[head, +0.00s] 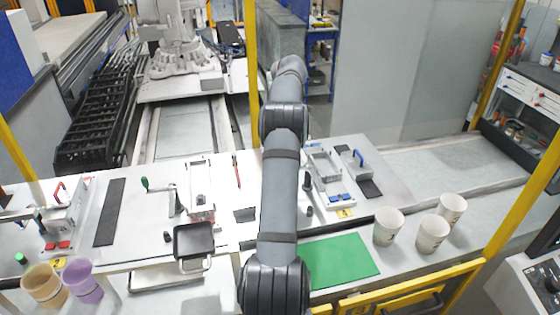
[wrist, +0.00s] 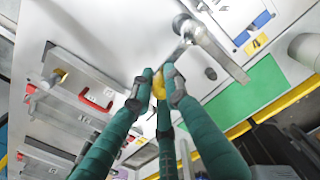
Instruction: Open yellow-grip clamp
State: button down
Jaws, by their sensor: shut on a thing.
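In the wrist view, the yellow grip (wrist: 158,83) of the clamp shows between the green fingers of my gripper (wrist: 156,84). The grey fingertips are closed around it, and they hide part of it. How the grip joins the clamp's body, and how far the clamp is open, cannot be made out. A grey metal lever (wrist: 212,48) lies just above and to the right of the fingertips. In the head view my own arm hides the gripper and the yellow grip.
A red handle (wrist: 95,100) on a metal fixture is left of my fingers. Blue blocks (wrist: 262,18) and a green mat (head: 340,260) are to the right. Several white cups (head: 388,226) stand right of the mat. A black square pan (head: 194,239) is left of my arm.

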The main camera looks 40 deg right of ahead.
jog(key=shift+w, duration=0.1)
dwell(0.5)
jog(key=c, duration=2)
grip_release()
